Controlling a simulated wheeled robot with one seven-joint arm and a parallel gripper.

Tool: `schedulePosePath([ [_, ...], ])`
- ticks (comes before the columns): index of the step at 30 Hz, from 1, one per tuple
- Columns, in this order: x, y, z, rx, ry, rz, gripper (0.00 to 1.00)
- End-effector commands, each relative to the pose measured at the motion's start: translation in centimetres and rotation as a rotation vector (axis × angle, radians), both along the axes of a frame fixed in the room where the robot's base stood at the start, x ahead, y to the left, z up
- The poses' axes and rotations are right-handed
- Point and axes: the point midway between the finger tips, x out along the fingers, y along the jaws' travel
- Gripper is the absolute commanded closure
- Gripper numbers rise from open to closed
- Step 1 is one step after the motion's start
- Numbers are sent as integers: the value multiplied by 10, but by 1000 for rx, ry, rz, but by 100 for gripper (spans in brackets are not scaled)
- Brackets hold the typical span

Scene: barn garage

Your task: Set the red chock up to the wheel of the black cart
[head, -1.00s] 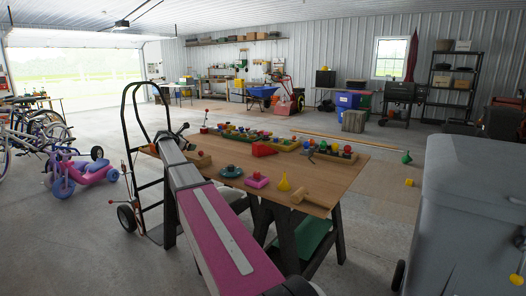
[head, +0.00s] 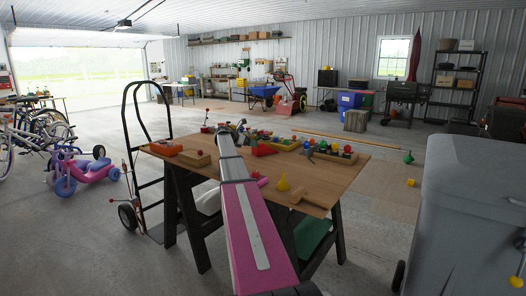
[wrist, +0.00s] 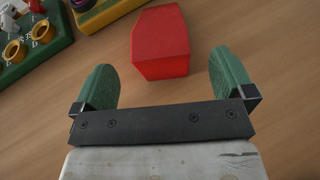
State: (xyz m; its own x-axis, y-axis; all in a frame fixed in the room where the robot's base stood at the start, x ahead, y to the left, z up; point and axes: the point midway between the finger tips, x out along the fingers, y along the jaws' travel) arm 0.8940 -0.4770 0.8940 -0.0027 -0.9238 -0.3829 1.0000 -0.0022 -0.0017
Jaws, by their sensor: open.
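The red chock (head: 263,149) lies on the wooden table (head: 350,177), a wedge-like block. In the wrist view the red chock (wrist: 160,45) lies just beyond my gripper (wrist: 164,80). Its near end faces the gap between the green fingertips. The fingers are wide apart with only tabletop between them, and neither touches the chock. In the head view my arm reaches over the table, left of the chock, and hides part of the tabletop. A black-framed hand truck (head: 137,150) with a dark wheel (head: 128,216) stands left of the table; I cannot tell any other black cart.
Trays with coloured pieces stand close by; a green one (wrist: 37,50) shows at the wrist view's upper left. An orange object (head: 165,147), a wooden block (head: 194,159), a yellow cone (head: 283,184) and a wooden mallet (head: 308,201) lie on the table. A grey bin (head: 470,215) stands at right.

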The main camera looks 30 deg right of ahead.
Motion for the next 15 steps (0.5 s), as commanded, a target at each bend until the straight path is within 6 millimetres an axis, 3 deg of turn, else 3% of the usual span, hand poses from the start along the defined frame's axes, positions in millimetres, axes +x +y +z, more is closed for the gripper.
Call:
schedulePosePath([
  [15,2,-50,-18,0,-2,1,0],
])
